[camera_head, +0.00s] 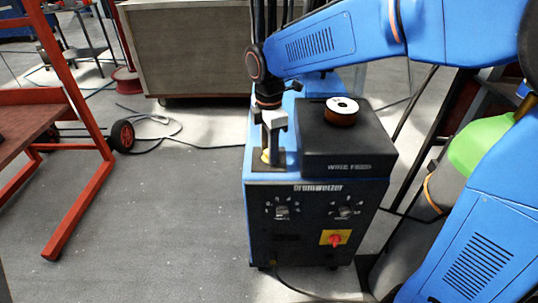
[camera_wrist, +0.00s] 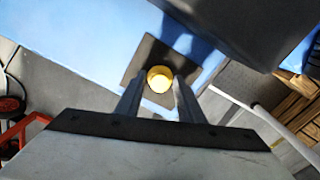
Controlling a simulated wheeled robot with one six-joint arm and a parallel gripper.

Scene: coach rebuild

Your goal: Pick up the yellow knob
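The yellow knob (camera_wrist: 159,79) is round and sits on a dark square plate (camera_wrist: 140,66) on the blue top of the welding machine. In the head view only a sliver of the yellow knob (camera_head: 265,156) shows, at the left of the machine's top, mostly hidden by my gripper (camera_head: 270,150). My gripper points down over the plate. In the wrist view the fingers of my gripper (camera_wrist: 159,80) are apart, one on each side of the knob, with a narrow gap seeming to show on both sides. I cannot tell how far down the fingertips reach.
A black wire-feed box (camera_head: 345,145) stands close to the right of the plate, with a brown spool (camera_head: 341,112) on top. The machine's front has dials and a red switch (camera_head: 335,240). A gas cylinder (camera_head: 425,215) stands right; a red frame (camera_head: 80,150) stands left.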

